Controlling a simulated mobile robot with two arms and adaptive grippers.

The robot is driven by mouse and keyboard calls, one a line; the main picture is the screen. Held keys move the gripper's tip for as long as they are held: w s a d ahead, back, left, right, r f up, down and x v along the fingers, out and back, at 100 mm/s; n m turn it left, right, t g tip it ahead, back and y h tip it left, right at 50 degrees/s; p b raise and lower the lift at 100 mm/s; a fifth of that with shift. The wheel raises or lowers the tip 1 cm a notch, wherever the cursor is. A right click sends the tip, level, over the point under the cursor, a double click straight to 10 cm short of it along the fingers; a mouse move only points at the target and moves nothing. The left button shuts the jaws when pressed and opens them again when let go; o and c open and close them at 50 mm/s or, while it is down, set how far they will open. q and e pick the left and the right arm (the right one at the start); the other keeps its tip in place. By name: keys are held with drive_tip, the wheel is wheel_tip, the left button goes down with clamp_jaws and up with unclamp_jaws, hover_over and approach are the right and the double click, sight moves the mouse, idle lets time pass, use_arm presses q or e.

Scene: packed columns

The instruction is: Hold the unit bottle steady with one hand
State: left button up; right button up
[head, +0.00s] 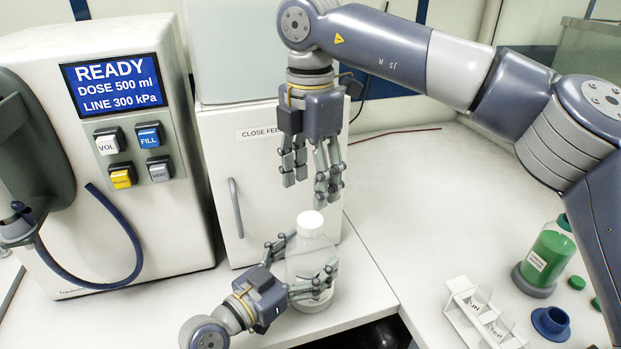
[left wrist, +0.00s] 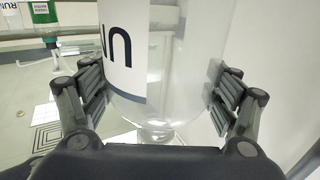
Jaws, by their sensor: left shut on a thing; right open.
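The unit bottle (head: 309,262) is clear with a white cap and stands upright on the white bench, in front of the cabinet. My left gripper (head: 290,270) is shut around its body, with fingers on both sides. In the left wrist view the bottle (left wrist: 190,65) fills the middle between the fingers, and part of a label with dark letters shows on it. My right gripper (head: 313,180) is open and empty. It points down above the white cap (head: 310,221), apart from it.
A white filling machine (head: 140,222) with a lit display, buttons and a blue hose stands at left. A cabinet (head: 262,165) is behind the bottle. At right are a green bottle (head: 550,255), a blue funnel-like part (head: 551,323) and a white rack (head: 474,316). The bench between is clear.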

sight(310, 220)
drive_tip(key=m, duration=0.3)
drive_tip(key=shift+m, duration=0.3)
drive_tip(key=shift+f+m, duration=0.15)
drive_tip(key=shift+m, duration=0.25)
wheel_tip(310, 220, down, 8)
drive_tip(key=shift+r, duration=0.15)
